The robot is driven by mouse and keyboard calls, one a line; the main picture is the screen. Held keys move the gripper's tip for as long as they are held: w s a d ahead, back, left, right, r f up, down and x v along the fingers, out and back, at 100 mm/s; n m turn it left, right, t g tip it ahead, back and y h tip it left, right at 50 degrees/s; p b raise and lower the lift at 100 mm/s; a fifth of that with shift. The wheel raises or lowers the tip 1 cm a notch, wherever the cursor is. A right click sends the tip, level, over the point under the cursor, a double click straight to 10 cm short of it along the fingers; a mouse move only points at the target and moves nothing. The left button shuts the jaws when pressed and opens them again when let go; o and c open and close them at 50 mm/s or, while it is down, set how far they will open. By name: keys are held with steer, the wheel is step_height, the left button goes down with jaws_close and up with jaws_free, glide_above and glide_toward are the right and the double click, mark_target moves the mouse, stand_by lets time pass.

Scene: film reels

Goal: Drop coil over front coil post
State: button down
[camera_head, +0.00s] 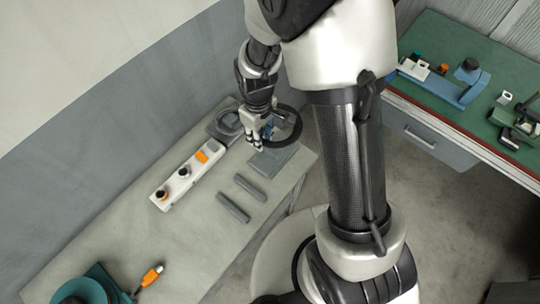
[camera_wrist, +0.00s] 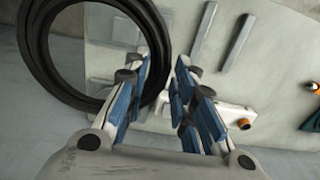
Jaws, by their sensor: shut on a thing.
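The coil, a thick black ring, hangs at my gripper in the head view (camera_head: 297,128) and fills the left of the wrist view (camera_wrist: 38,50). My gripper (camera_head: 256,147) is shut on its rim, between the blue-padded fingers (camera_wrist: 162,62). The ring is held above the bench's far end. A flat grey plate (camera_head: 284,158) lies on the bench just below and right of my fingers. A plate shows through the ring in the wrist view (camera_wrist: 112,58). No upright post is clear; my gripper and the coil may hide it.
A grey ring (camera_head: 229,122) lies on another plate behind my gripper. A white block with orange and dark knobs (camera_head: 186,176) and two grey bars (camera_head: 249,188) lie on the bench (camera_head: 140,235). An orange-handled tool (camera_head: 152,275) lies nearer. A green-topped table (camera_head: 450,45) stands right.

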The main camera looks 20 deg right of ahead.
step_height(320, 180, down, 16)
steer(key=b, duration=0.4)
steer(key=shift+f, duration=0.1)
steer(key=shift+f+b, duration=0.1)
steer(key=shift+b, duration=0.25)
steer(key=c, duration=1.8)
jaws_free()
steer(key=shift+f, duration=0.1)
steer(key=shift+o, duration=1)
